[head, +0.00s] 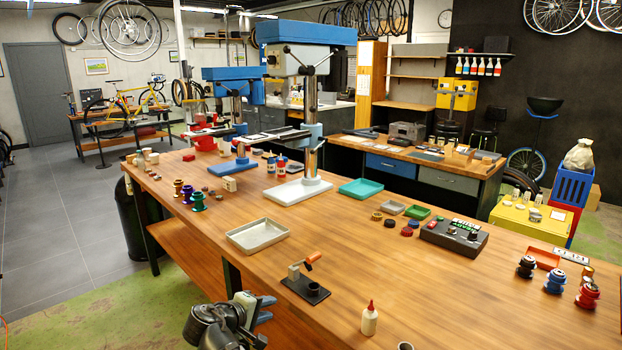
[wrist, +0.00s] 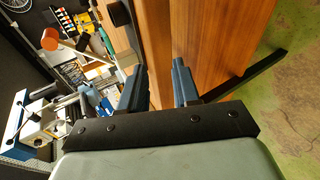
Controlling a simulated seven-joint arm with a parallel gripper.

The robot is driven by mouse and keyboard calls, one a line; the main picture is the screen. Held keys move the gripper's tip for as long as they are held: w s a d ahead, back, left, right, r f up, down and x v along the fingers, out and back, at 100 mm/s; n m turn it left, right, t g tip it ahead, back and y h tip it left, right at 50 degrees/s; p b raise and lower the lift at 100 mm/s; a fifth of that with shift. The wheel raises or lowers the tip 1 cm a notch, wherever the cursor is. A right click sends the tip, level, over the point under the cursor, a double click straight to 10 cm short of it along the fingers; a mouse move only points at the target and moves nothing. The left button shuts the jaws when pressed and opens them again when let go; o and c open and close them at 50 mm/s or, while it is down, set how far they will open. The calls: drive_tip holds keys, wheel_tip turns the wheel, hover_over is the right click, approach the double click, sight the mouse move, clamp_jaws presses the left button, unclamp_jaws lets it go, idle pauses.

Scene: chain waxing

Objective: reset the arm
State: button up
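My gripper (head: 266,308) is low at the near edge of the wooden workbench (head: 345,235) in the head view, beside and partly in front of the bench's front side. In the wrist view its two blue fingers (wrist: 160,88) are apart, with nothing between them. The bench edge and wooden top (wrist: 215,45) lie beyond the fingertips there. The dark stand with an orange-tipped handle (head: 305,285) is the bench item closest to my gripper in the head view.
A metal tray (head: 257,236) and a white bottle with a red cap (head: 370,319) stand on the bench. Two blue drill presses (head: 308,100) rise behind. A black control box (head: 453,236) and several small coloured parts sit to the right. The bench middle has free room.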

drive_tip(key=s+d+f+m+g+y, duration=0.1)
drive_tip(key=s+f+g+y, duration=0.2)
drive_tip(key=f, duration=0.7)
drive_tip(key=s+d+f+m+g, duration=0.25)
drive_tip(key=s+f, duration=0.25)
drive_tip(key=f, duration=0.5)
drive_tip(key=s+d+f+g+y, duration=0.1)
drive_tip(key=s+f+g+y, duration=0.2)
drive_tip(key=f, duration=0.7)
drive_tip(key=s+d+f+m+g, duration=0.3)
drive_tip(key=s+d+f+g, duration=0.1)
drive_tip(key=s+d+f, duration=0.6)
drive_tip(key=s+d+f+m+g+y, duration=0.1)
drive_tip(key=s+d+f+m+g, duration=0.3)
drive_tip(key=s+d+f, duration=0.7)
drive_tip(key=s+d, duration=0.3)
drive_tip(key=s, duration=0.3)
drive_tip(key=shift+s+f, duration=0.25)
drive_tip(key=shift+s, duration=0.1)
